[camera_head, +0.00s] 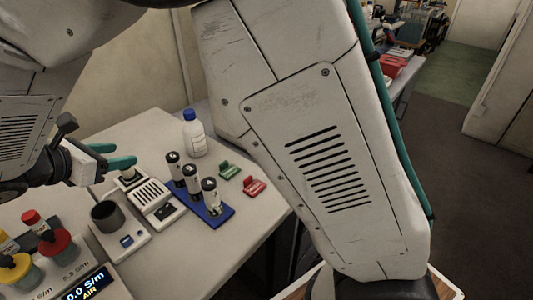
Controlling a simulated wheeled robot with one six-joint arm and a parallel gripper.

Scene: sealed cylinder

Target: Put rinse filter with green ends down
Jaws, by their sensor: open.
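My gripper (122,155), with two teal fingers, is at the left and open. Just below its fingertips a small pale piece (128,174) stands on a white slotted device (150,195); I cannot tell whether it is the rinse filter. Three upright cylinders with black tops and pale labels stand in a blue rack (222,219): a back one (174,170), a middle one (191,181) and a front one (211,197). No green ends can be made out on them. The fingers appear apart from these cylinders.
A dark grey cup (107,217) stands on a scale-like device (127,241). A white bottle with a blue cap (194,136), a green block (228,170) and a red block (254,187) are near the rack. Jars and a lit meter (85,284) fill the lower left. The front right tabletop is bare.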

